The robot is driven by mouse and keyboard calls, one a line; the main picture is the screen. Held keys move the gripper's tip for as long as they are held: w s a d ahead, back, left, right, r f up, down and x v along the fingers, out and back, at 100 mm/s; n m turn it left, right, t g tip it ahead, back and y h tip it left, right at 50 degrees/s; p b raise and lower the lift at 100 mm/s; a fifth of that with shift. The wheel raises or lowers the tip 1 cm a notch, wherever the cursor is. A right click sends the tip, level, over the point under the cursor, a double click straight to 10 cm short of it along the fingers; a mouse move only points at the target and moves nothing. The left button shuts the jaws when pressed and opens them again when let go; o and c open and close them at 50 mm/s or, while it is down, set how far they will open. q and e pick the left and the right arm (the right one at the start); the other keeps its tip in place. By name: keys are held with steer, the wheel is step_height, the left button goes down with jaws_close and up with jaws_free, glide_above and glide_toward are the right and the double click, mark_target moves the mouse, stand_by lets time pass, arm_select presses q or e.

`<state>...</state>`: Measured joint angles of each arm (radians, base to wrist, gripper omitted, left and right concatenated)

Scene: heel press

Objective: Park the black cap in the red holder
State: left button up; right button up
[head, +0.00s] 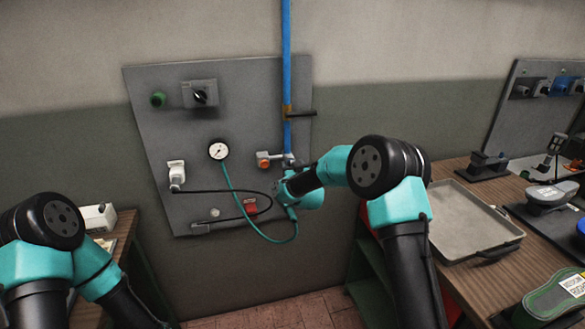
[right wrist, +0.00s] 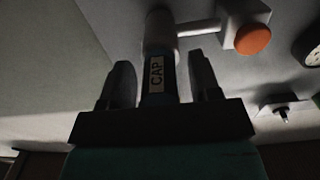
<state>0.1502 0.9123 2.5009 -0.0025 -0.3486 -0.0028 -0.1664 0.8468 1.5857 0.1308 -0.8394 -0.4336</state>
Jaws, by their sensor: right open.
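The black cap (right wrist: 157,75), marked "CAP", sits at the end of a pipe fitting (right wrist: 160,35) in the right wrist view. My right gripper (right wrist: 162,84) is open, with one finger on each side of the cap; a gap shows at least on the right. In the head view my right gripper (head: 281,182) is at the lower end of the blue pipe (head: 287,70), where my wrist mostly hides the cap. The red holder (head: 251,207) is on the grey panel, left of my right wrist. My left gripper is out of view; only its arm shows.
The panel (head: 220,110) carries a gauge (head: 218,150) with a teal hose (head: 233,195), a white box (head: 176,173) with a black line, and an orange knob (head: 263,160) beside the pipe. A grey tray (head: 460,220) lies on the right bench.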

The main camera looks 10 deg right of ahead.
steer(key=shift+w+r, duration=0.1)
steer(key=shift+r, duration=0.1)
stand_by(0.3)
jaws_close()
stand_by(0.3)
steer(key=shift+a, duration=0.1)
steer(key=shift+s+f, duration=0.1)
steer(key=shift+s, duration=0.55)
steer(key=shift+s+d+f, duration=0.1)
steer(key=shift+s+d, duration=0.05)
steer(key=shift+s, duration=1)
steer(key=shift+s+d, duration=0.1)
steer(key=shift+s, duration=1.05)
steer(key=shift+s, duration=0.1)
steer(key=shift+s, duration=0.35)
